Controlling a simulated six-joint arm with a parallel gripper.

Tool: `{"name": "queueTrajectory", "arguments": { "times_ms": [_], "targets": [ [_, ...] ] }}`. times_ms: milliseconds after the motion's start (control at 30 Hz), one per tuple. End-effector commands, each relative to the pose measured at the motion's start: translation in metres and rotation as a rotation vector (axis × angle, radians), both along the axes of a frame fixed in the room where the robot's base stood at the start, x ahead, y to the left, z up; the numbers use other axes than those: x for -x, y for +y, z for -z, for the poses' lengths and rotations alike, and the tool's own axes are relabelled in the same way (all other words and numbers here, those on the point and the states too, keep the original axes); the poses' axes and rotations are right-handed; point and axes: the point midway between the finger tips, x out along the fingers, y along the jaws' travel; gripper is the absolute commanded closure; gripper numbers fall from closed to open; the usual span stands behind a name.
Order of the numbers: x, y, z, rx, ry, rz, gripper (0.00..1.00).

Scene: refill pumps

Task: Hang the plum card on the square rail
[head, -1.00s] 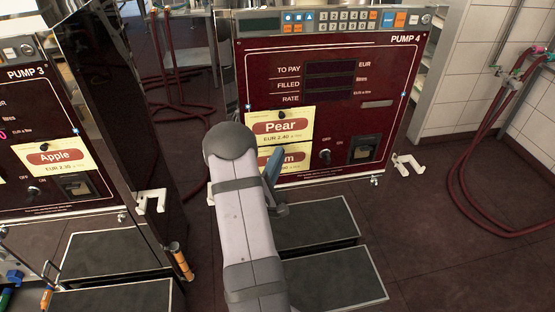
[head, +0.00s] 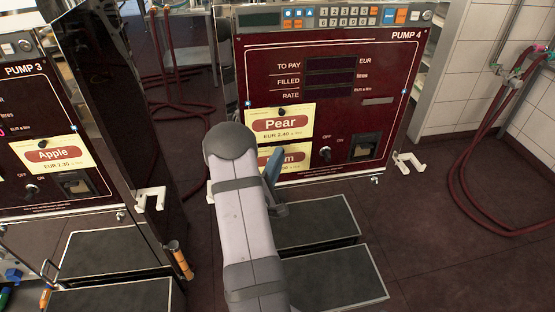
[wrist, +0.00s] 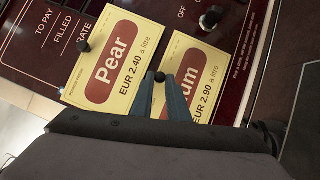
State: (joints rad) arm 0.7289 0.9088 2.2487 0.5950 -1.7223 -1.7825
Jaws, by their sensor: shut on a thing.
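The plum card (wrist: 198,82) is yellow with a dark red label; only "um" and "EUR 2.90 a litre" show. In the head view the plum card (head: 264,161) is partly behind my arm, below the Pear card. My gripper (wrist: 160,79) is shut on the small black knob at the card's top edge. In the head view one blue finger of my gripper (head: 273,166) shows beside the card. The card is in front of the red pump panel; I cannot tell if it touches it. I cannot make out which part is the square rail.
The Pear card (head: 280,124) hangs by a black knob on Pump 4 (head: 330,45), just above the plum card. The Apple card (head: 52,155) is on Pump 3 at left. White hooks (head: 408,162) stick out beside the pumps. Dark steps (head: 315,220) lie below.

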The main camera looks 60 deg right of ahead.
Motion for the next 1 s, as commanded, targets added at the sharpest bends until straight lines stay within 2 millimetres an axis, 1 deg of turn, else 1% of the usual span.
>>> {"name": "queueTrajectory", "arguments": {
  "times_ms": [433, 467, 500, 533, 833, 1000],
  "targets": [
    [0.0, 0.0, 0.006, 0.0, 0.0, 0.0, 1.0],
    [0.0, 0.0, 0.006, 0.0, 0.0, 0.0, 0.79],
    [0.0, 0.0, 0.006, 0.0, 0.0, 0.0, 0.69],
    [0.0, 0.0, 0.006, 0.0, 0.0, 0.0, 0.64],
    [0.0, 0.001, 0.006, -0.001, 0.0, -0.001, 0.64],
    [0.002, 0.01, 0.009, -0.001, 0.001, -0.002, 0.64]
  ]
}}
